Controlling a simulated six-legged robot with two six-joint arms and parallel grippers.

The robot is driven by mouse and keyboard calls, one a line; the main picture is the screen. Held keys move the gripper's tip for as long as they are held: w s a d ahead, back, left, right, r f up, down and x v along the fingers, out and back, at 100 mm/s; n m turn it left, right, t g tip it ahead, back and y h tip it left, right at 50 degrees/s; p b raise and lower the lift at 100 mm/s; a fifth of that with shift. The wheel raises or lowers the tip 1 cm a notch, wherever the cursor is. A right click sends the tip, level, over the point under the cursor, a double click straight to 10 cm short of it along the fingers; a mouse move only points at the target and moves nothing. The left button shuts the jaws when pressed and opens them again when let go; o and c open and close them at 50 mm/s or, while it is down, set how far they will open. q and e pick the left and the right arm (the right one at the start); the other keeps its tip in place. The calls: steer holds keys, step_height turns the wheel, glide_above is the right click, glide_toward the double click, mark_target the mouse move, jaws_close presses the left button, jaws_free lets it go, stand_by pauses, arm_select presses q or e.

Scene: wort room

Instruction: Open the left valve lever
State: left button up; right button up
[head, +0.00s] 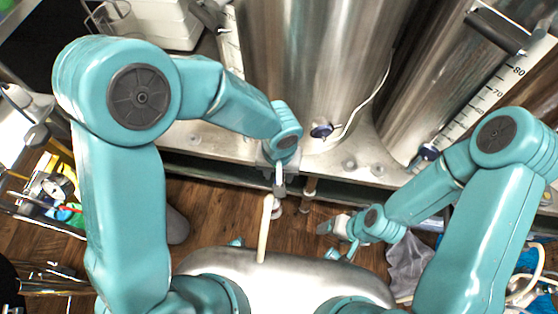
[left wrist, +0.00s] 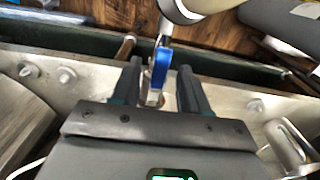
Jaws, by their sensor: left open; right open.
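A blue valve lever (left wrist: 161,68) stands between the two fingers of my left gripper (left wrist: 158,78) in the left wrist view. Both fingers are open, with a gap visible on each side of the lever. In the head view my left gripper (head: 279,182) is at the front edge of the steel counter, and I cannot make out this lever there. My right gripper (head: 330,241) is open and empty, low over the wooden floor, away from the counter.
Large steel tanks (head: 310,60) stand on the steel counter (head: 345,160). Blue-handled valves sit at the tank bases, one in the middle (head: 322,130) and one at the right (head: 428,152). A grey cloth (head: 408,265) lies at the lower right.

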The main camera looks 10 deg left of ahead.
arm_select(q)
step_height(320, 180, up, 16)
steer(key=p, duration=0.3)
stand_by(0.5)
